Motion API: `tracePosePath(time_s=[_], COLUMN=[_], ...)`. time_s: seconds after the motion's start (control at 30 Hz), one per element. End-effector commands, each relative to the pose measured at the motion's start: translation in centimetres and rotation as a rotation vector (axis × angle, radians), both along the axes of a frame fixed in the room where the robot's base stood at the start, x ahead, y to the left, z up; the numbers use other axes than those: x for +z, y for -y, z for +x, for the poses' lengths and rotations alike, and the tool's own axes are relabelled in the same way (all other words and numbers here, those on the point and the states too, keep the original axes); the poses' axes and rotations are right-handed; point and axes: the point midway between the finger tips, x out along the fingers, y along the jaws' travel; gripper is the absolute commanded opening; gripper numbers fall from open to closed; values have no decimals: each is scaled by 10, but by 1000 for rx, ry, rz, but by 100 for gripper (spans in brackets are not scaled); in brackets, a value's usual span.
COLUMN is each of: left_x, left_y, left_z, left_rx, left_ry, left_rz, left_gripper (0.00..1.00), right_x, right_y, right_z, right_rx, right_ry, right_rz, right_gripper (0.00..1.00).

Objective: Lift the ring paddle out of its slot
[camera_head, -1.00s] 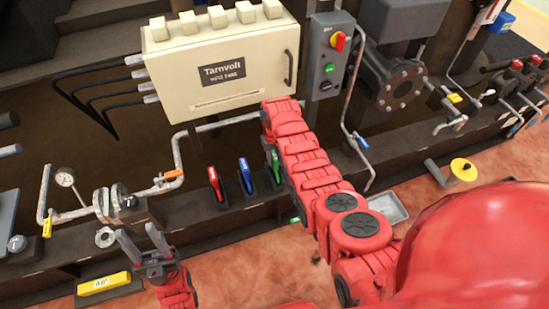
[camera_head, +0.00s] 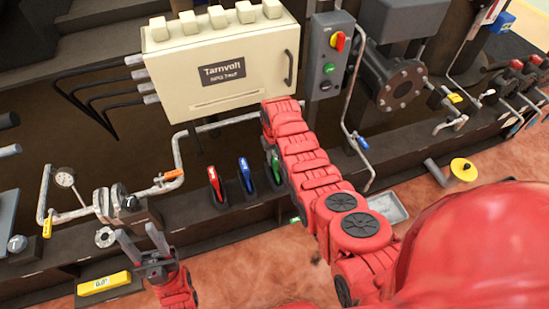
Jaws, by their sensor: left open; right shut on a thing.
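A small grey ring-shaped piece (camera_head: 98,238), which may be the ring paddle, shows just below a pair of pipe flanges (camera_head: 102,206) at the left. I cannot tell how it sits in a slot. My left gripper (camera_head: 137,236) is open and empty, its two fingers pointing up, just right of and in front of the ring. My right arm crosses the middle of the view up to the cabinet's lower edge. Its gripper is hidden behind the arm, so what it holds does not show.
A cream cabinet (camera_head: 221,72) stands above. Red (camera_head: 217,185), blue (camera_head: 245,175) and green (camera_head: 275,165) handles stand on the dark beam. A pressure gauge (camera_head: 65,178) and pipe are at left.

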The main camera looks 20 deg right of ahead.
Motion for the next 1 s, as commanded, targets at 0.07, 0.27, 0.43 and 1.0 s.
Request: tracePosePath(time_s=[0.07,0.27,0.43,1.0], left_x=[0,3,11,35], left_y=[0,0,0,0], left_z=[0,0,0,0], left_rx=[0,0,0,0], left_ry=[0,0,0,0], left_rz=[0,0,0,0], left_gripper=[50,50,50,50], right_x=[0,4,14,46], right_y=[0,0,0,0], right_z=[0,0,1,1], right_rx=[0,0,0,0], right_ry=[1,1,1,3], right_rz=[0,0,0,0], right_gripper=[0,0,0,0])
